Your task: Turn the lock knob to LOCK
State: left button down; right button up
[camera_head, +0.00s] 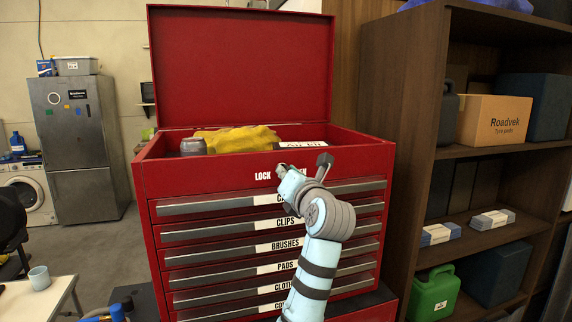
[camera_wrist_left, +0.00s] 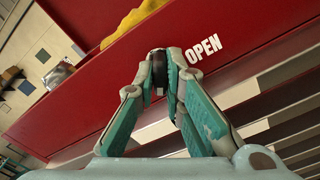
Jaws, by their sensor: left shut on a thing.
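The red tool chest (camera_head: 160,177) stands with its lid up, and the word LOCK (camera_head: 263,176) is printed on its front, left of my gripper. My left gripper (camera_head: 303,168) is at the front face above the drawers and hides the knob in the head view. In the left wrist view its two fingers (camera_wrist_left: 160,75) are closed on the dark lock knob (camera_wrist_left: 158,63). The word OPEN (camera_wrist_left: 203,48) is just right of the knob there. The knob's pointing direction cannot be told. My right gripper is not in view.
Labelled drawers (camera_head: 285,245) with metal pulls lie below the knob, all shut. A yellow cloth (camera_head: 235,139) and a grey-lidded container (camera_head: 193,146) are in the open top. A dark wooden shelf (camera_head: 400,130) stands close on the right.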

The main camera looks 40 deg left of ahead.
pick_arm(q)
jog(key=shift+r+m+p, duration=0.15)
jog(key=shift+m+p, duration=0.95)
jog(key=shift+m, duration=0.1)
jog(key=c, duration=1.7)
grip_release()
jog(key=shift+d, duration=0.1)
